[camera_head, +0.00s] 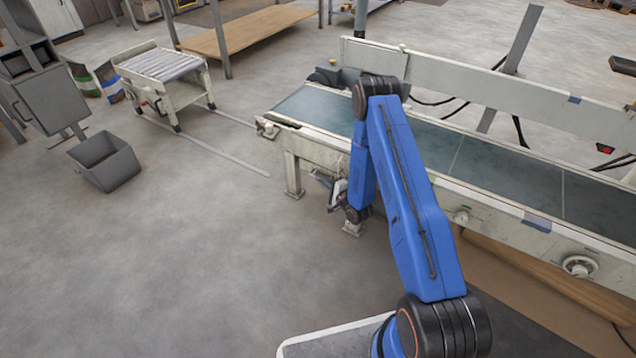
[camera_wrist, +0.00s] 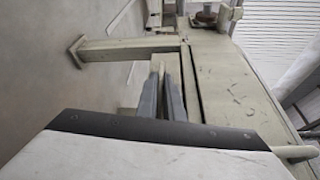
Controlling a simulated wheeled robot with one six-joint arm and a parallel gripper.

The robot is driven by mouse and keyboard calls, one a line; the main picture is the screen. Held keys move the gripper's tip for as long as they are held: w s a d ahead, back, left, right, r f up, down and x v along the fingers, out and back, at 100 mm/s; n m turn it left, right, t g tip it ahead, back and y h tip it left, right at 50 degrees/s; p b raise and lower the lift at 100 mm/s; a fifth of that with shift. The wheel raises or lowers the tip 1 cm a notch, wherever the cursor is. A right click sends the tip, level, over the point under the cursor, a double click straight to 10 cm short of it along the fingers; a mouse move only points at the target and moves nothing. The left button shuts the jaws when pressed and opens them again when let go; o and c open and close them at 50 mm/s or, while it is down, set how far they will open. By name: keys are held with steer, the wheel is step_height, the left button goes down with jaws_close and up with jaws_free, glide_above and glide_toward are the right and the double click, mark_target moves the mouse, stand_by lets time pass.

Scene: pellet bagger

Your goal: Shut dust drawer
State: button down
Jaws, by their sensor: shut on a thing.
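My gripper (camera_head: 336,190) is low at the near side of the conveyor's left end, beside its leg and partly hidden by my arm. In the wrist view, its two grey fingers (camera_wrist: 161,98) are close together, shut on a thin pale edge that I take to be part of the dust drawer (camera_wrist: 160,68). The fingers hide most of this piece. A dark gap runs beside a long pale panel (camera_wrist: 222,80) just right of the fingers. How far the drawer stands out cannot be told. In the head view I cannot make the drawer out.
The conveyor (camera_head: 500,170) runs to the right, its frame above my gripper. Its leg (camera_head: 292,175) stands left of the gripper. A grey bin (camera_head: 105,162) and a roller stand (camera_head: 165,75) are farther left. The floor (camera_head: 190,260) between is clear.

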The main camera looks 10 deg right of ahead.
steer(key=c, duration=1.9)
jaws_free()
steer(key=shift+w+d, duration=0.15)
steer(key=shift+d, duration=0.1)
steer(key=shift+a, duration=0.1)
steer(key=s+a+v, duration=0.1)
steer(key=a+v, duration=0.2)
steer(key=v, duration=1.6)
steer(key=s+a+f+n+g+y, duration=0.1)
steer(key=s+a+f+n+g, duration=0.4)
steer(key=a+n+g, duration=0.1)
steer(key=s+a+f+n+g+y, duration=0.1)
steer(key=s+a+f+n+g, duration=0.4)
steer(key=a+n, duration=0.3)
steer(key=shift+s+a+g, duration=0.2)
steer(key=shift+a+g, duration=0.5)
steer(key=shift+a, duration=0.75)
